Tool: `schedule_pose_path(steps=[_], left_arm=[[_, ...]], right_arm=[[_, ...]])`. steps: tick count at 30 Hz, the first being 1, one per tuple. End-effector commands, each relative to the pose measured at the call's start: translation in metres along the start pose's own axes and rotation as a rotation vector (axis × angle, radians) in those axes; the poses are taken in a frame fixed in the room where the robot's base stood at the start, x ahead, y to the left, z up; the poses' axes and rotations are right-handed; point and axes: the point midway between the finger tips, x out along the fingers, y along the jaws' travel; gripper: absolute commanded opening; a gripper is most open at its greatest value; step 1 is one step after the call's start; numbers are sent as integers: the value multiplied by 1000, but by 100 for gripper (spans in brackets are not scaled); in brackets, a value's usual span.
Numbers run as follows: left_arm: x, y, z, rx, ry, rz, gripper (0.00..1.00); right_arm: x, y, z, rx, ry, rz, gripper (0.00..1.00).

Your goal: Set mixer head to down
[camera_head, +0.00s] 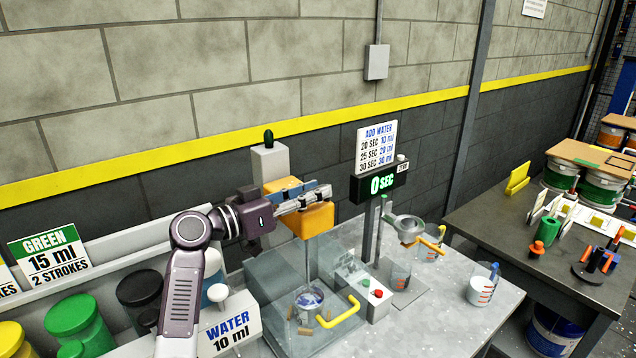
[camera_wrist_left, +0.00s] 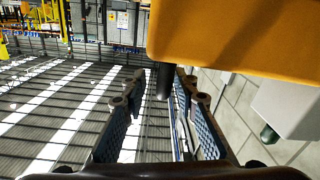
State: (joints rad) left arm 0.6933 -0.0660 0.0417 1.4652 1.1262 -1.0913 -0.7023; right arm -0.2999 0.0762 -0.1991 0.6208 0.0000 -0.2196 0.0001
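The mixer head (camera_head: 312,220) is an orange-yellow block in front of a grey column (camera_head: 268,165) with a dark green knob on top. A thin shaft runs down from the block toward a cup (camera_head: 309,298) inside a clear guard (camera_head: 275,285) with a yellow handle. My left gripper (camera_head: 318,192) is at the block's upper edge, fingers pointing right. In the left wrist view the gripper (camera_wrist_left: 160,100) has its fingers apart, and the orange block (camera_wrist_left: 235,35) fills the upper right. A dark rod shows near the right finger; contact is unclear. My right gripper is not in view.
A timer display (camera_head: 381,184) reading 0 SEC stands on a post right of the mixer. A red-button box (camera_head: 376,300), a funnel holder (camera_head: 407,228) and clear beakers (camera_head: 481,285) are on the bench. Colour bottles (camera_head: 75,315) stand at the left.

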Motion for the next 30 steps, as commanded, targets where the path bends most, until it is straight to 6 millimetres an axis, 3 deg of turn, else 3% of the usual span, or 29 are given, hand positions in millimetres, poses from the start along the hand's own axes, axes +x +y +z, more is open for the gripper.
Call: schedule_pose_path(steps=[5,13,21,30], left_arm=[[14,0,-1,-1,0,0,27],[16,0,1,0,0,-1,27],[16,0,1,0,0,0,0],[16,0,1,-1,-1,0,0]], right_arm=[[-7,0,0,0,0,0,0],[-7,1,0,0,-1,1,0],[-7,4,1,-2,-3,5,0],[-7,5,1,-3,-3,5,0]])
